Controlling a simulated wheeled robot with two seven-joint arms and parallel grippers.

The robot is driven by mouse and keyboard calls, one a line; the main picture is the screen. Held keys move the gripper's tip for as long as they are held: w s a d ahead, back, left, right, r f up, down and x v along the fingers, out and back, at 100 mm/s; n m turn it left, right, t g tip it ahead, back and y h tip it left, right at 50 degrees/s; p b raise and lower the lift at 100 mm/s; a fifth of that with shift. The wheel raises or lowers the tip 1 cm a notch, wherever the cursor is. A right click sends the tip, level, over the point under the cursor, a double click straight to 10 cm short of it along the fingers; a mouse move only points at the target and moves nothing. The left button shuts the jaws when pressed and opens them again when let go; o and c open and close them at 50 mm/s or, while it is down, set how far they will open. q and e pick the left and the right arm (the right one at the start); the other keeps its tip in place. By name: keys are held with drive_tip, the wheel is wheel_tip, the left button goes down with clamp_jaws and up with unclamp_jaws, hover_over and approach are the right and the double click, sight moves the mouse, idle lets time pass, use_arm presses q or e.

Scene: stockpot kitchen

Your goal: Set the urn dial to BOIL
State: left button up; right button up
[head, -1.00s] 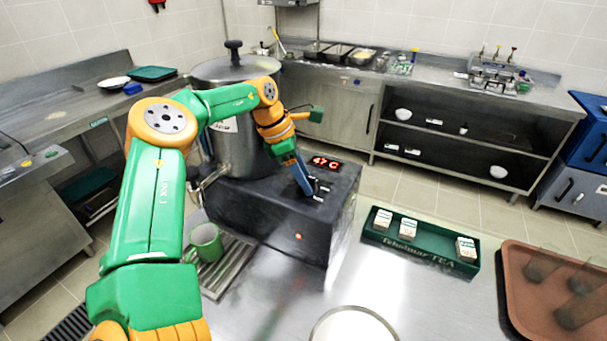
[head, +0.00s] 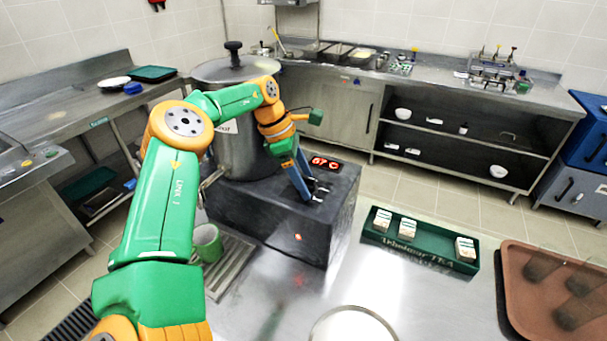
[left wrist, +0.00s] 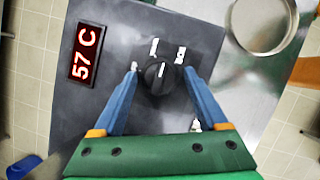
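The urn (head: 238,150) is a tall steel pot with a lid, standing on a dark base (head: 265,215) at centre left. A lit red display (head: 325,163) on the base reads 57 C in the left wrist view (left wrist: 86,54). The round black dial (left wrist: 160,76) has a white pointer line and pale marks around it, too small to read. My left gripper (head: 312,198) reaches down over the base. In the left wrist view its blue fingers (left wrist: 161,72) stand on either side of the dial, with a small gap showing on each side. My right gripper is not seen.
A green mug (head: 207,243) stands on a drip grate (head: 230,268) left of the base. A green tea box (head: 420,251) and a brown tray (head: 555,290) lie to the right. A round pale vessel (head: 353,325) is at the front. Steel counter is clear between them.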

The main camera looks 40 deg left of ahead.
use_arm(q)
drive_tip(key=shift+r, duration=0.15)
drive_tip(key=shift+w+r, duration=0.1)
drive_tip(key=shift+r, duration=1.15)
drive_tip(key=s+d+r+b, duration=0.7)
drive_tip(key=s+d+r, duration=0.2)
drive_tip(key=s+r, duration=0.1)
drive_tip(key=shift+s+r+b, duration=0.15)
drive_tip(key=shift+s+b, duration=0.2)
drive_tip(key=shift+s, duration=0.05)
